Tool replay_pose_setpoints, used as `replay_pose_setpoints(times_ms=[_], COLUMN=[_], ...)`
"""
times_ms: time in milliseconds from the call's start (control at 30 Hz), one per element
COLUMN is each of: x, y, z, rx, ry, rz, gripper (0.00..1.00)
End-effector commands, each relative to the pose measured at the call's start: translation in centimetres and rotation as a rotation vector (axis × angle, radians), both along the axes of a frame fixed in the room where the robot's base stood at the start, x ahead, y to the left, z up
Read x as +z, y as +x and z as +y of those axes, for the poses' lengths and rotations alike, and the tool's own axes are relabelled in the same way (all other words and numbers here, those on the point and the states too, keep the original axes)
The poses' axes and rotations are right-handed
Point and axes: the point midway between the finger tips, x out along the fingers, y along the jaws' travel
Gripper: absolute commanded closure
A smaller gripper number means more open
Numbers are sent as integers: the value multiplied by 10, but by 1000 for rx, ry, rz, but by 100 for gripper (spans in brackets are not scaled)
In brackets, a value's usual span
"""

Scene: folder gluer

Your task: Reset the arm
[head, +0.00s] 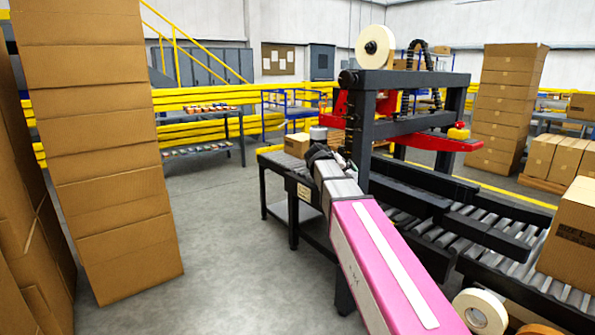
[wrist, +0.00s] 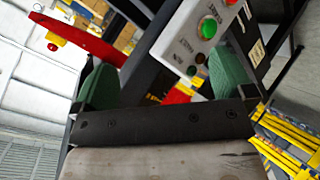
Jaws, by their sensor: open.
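My arm, with a pink and white link, reaches forward from the lower right of the head view to the machine. My gripper (head: 318,153) is small and dark there, beside the machine's dark frame (head: 362,125), and its fingers are hard to make out. In the wrist view my gripper (wrist: 163,78) is open, with two green finger pads set wide apart and nothing held between them. Beyond the fingers is a grey control panel (wrist: 180,42) with a green button (wrist: 208,27) and a smaller button below it. I cannot tell any contact with the panel.
A roller conveyor (head: 480,243) runs through the machine, with a carton (head: 575,235) at right. Tall cardboard stacks (head: 105,160) stand close on the left. A tape roll (head: 480,312) lies at the lower right. Grey floor (head: 220,235) between stacks and machine is clear.

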Motion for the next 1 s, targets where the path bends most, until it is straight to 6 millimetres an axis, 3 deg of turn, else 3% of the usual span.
replay_pose_setpoints(times_ms=[33, 200, 500, 733, 900, 1000], x=[-30, -111, -232, -299, -326, -333], y=[-16, -57, -145, -219, -255, -266], z=[-6, -17, -25, -22, -17, -15], rx=[1, 7, -1, -24, -39, -44], ry=[35, 163, 405, 599, 702, 734], rz=[41, 165, 358, 477, 527, 540], gripper=[0, 0, 0, 0, 0, 0])
